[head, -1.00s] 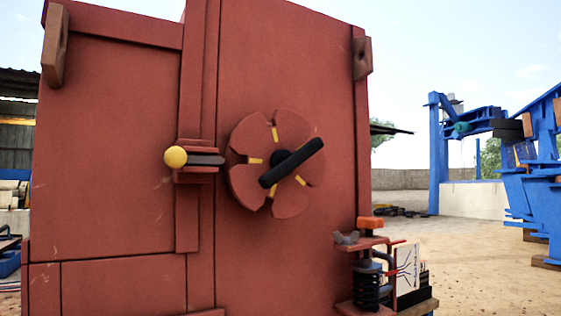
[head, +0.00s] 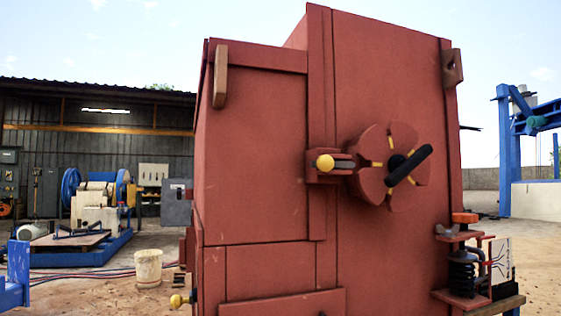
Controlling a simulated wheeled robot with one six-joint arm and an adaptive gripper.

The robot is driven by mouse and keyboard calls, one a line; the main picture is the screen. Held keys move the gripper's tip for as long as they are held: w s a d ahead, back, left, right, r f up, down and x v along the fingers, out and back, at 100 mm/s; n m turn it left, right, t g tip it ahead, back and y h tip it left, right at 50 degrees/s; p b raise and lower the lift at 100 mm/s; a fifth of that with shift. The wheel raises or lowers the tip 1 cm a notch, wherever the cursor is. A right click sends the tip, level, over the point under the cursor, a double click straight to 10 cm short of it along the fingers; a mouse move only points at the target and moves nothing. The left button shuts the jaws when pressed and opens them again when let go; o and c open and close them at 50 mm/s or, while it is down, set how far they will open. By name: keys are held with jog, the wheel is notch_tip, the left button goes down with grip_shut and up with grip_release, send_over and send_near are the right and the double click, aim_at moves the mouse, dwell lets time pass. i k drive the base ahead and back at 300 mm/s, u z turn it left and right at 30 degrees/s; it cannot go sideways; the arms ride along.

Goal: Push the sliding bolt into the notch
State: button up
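The sliding bolt is a dark grey bar (head: 343,164) with a round yellow knob (head: 324,164) on its left end. It lies level in a red bracket (head: 318,178) on the front of the red crusher housing. To its right is a red notched disc (head: 372,190) with yellow marks at its notches and a black handle (head: 409,166) tilted up to the right. The bolt's right tip ends close to the disc's left rim, near a notch. I cannot tell whether it enters the notch. My gripper is not in view.
A spring assembly with an orange-topped clamp (head: 464,218) juts out at the housing's lower right. A second yellow knob (head: 177,300) sticks out at the lower left. A white bucket (head: 148,267) and blue-framed machinery (head: 85,240) stand left on open sandy ground.

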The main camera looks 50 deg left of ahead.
aim_at(325, 163)
jog(key=k, duration=0.35)
jog(key=u, duration=0.85)
